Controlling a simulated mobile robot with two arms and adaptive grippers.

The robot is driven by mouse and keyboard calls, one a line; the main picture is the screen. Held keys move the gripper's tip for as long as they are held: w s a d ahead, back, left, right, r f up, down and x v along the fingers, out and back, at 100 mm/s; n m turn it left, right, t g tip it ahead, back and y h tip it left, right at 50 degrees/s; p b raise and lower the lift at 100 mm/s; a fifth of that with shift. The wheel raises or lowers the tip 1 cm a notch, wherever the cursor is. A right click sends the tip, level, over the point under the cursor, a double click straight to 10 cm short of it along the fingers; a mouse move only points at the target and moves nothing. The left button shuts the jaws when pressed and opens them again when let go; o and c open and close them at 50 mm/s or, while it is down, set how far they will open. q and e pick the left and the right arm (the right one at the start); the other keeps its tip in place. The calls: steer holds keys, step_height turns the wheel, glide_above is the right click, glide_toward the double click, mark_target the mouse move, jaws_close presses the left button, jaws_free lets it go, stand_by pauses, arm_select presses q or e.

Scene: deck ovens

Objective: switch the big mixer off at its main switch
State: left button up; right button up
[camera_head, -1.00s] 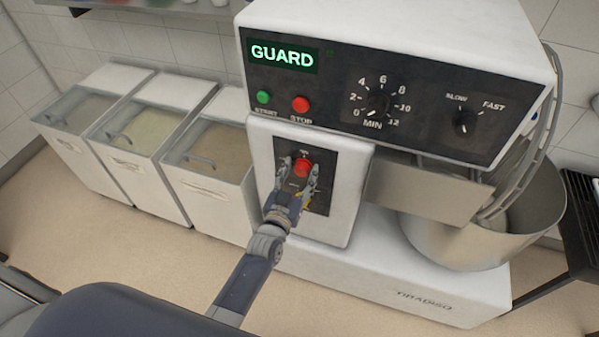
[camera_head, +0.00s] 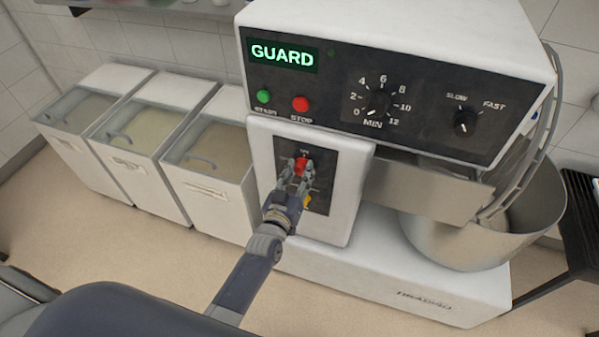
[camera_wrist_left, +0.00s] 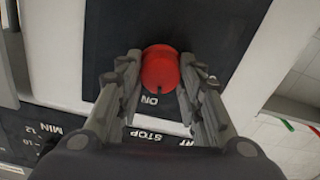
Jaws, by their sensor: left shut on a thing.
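The big mixer (camera_head: 420,288) is white with a dark control panel (camera_head: 335,100) and a lit green GUARD display (camera_head: 283,56). Its main switch is a red knob (camera_head: 301,162) on a dark plate with a yellow part, below the panel. The red knob also shows in the left wrist view (camera_wrist_left: 160,69), with the word ON beside it. My left gripper (camera_head: 295,170) is shut on the red knob, one finger on either side of it. The fingers hide part of the plate and its other markings. My right gripper is in neither view.
Green START (camera_head: 263,96) and red STOP (camera_head: 300,104) buttons sit above the switch. A steel bowl (camera_head: 455,243) with a wire guard is at the right. Several white lidded bins (camera_head: 210,205) stand at the left. A dark rack (camera_head: 580,235) stands at the far right.

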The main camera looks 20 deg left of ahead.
arm_select(q)
steer(key=n, duration=0.3)
steer(key=shift+n, duration=0.4)
steer(key=n+b, duration=0.1)
steer(key=n, duration=0.2)
steer(key=shift+a+f+n, duration=0.1)
steer(key=shift+n, duration=0.2)
steer(key=n+b, duration=0.1)
steer(key=n, duration=0.3)
steer(key=shift+f, duration=0.1)
steer(key=shift+n+b, duration=0.6)
steer(key=shift+n, duration=1.4)
steer(key=o, duration=1.1)
steer(key=shift+c, duration=0.2)
steer(key=s, duration=1.2)
steer(key=shift+a, duration=0.25)
